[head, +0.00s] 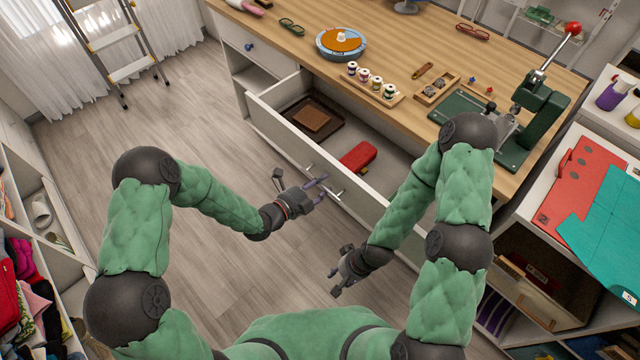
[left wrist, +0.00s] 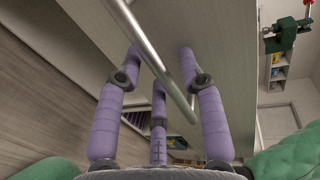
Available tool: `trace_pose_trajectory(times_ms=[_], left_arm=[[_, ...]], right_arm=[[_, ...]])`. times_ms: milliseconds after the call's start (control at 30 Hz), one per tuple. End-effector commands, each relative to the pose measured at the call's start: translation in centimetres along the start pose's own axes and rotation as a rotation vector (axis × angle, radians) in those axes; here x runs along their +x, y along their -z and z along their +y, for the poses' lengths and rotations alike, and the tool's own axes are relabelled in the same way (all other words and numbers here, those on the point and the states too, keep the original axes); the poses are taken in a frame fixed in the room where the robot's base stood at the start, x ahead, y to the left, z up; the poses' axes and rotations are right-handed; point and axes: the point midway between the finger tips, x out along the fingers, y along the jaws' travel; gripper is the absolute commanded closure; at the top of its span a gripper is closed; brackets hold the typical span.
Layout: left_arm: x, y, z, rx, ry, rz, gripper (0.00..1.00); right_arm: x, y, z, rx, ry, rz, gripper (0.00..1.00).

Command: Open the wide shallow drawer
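The wide shallow drawer (head: 362,205) under the wooden worktop is pulled out, its inside showing from above. Its metal bar handle (head: 333,189) is on the front panel. It crosses the left wrist view as a slanting bar (left wrist: 150,45). My left gripper (head: 303,186) is at this handle. Its purple fingers (left wrist: 160,85) are spread apart around the bar, with the tips close to the drawer front; I cannot tell whether they touch. My right gripper (head: 341,272) hangs empty in front of the drawer, clear of it, its fingers apart.
The drawer holds a brown tray (head: 325,130) and a red case (head: 358,156). Shelves stand at left and right. The floor (head: 190,120) left of the drawer is clear.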

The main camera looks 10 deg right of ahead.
Motion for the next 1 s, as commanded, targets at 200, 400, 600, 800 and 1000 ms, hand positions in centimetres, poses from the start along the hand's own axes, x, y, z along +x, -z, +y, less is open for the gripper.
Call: trace_pose_trajectory(times_ms=[200,400,600,800,1000], left_arm=[[0.0,0.0,-0.1,0.001,0.001,0.0,0.57],[-0.7,-0.1,0.0,0.0,0.001,-0.001,0.57],[-3.8,-0.2,-0.1,0.0,0.001,-0.004,0.57],[-7.8,-0.1,0.0,-0.001,0.001,-0.005,0.57],[-10.7,-0.1,0.0,0.0,0.001,-0.004,0.57]], right_arm=[[0.0,0.0,0.0,0.0,0.0,0.0,0.6],[0.0,0.0,0.0,0.0,0.0,0.0,0.6],[0.0,0.0,0.0,0.0,0.0,0.0,0.6],[0.0,0.0,0.0,0.0,0.0,0.0,0.6],[0.0,0.0,0.0,0.0,0.0,0.0,0.6]])
